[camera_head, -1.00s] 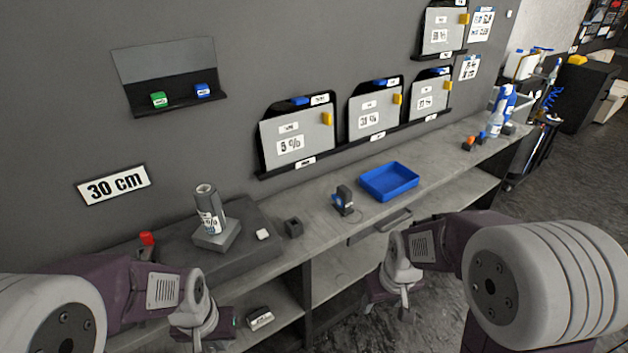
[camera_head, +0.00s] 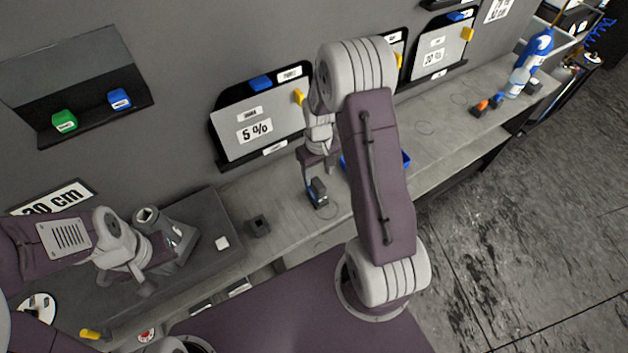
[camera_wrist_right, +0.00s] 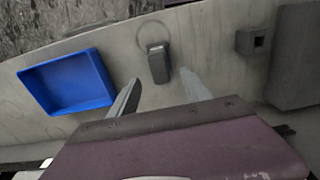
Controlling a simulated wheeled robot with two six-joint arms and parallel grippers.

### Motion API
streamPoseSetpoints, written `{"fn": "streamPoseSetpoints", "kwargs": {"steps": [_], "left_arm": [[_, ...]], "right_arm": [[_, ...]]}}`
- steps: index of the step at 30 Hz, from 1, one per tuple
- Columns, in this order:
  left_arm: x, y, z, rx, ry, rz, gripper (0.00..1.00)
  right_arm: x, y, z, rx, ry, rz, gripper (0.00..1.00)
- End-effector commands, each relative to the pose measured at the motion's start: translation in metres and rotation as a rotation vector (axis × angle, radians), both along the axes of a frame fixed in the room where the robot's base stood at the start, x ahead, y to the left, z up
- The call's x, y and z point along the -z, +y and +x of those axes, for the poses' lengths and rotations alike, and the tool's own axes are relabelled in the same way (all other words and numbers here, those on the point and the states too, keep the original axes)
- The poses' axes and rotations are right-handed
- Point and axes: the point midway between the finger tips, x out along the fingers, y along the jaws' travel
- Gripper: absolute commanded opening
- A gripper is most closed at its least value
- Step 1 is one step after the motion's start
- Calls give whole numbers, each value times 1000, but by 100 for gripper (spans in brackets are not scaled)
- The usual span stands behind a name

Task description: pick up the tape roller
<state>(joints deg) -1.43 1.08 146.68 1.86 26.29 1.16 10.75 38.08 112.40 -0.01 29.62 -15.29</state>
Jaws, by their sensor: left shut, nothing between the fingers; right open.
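In the right wrist view the tape roller (camera_wrist_right: 158,66) lies just beyond and between my right fingertips. My right gripper (camera_wrist_right: 158,84) is open and empty, with a finger to each side of the line to the roller. In the head view my right gripper (camera_head: 325,172) is just above the roller, partly hidden by its own arm. My left gripper (camera_head: 143,288) is shut and empty over the dark raised board at the left.
A blue tray (camera_wrist_right: 68,82) sits beside the roller, mostly hidden behind my right arm in the head view. A small dark holder (camera_head: 257,226) stands to the roller's left. Bench farther right is mostly clear.

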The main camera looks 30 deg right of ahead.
Motion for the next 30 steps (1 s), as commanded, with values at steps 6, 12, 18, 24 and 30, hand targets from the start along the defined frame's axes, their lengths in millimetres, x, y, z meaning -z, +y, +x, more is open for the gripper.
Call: {"fn": "streamPoseSetpoints", "kwargs": {"steps": [6, 12, 18, 24, 30], "left_arm": [[-5, 0, 0, 0, 0, 0, 0], [-9, 0, 0, 0, 0, 0, 0], [-19, 0, 0, 0, 0, 0, 0], [-26, 0, 0, 0, 0, 0, 0], [-25, 0, 0, 0, 0, 0, 0]], "right_arm": [[16, 0, -1, 1, 4, 1, 56], [38, 0, 0, 1, -1, 0, 56], [53, 0, -1, 1, 4, 1, 56], [86, 0, 1, 1, 1, 0, 56], [91, 0, 2, 1, -2, -1, 56]]}}
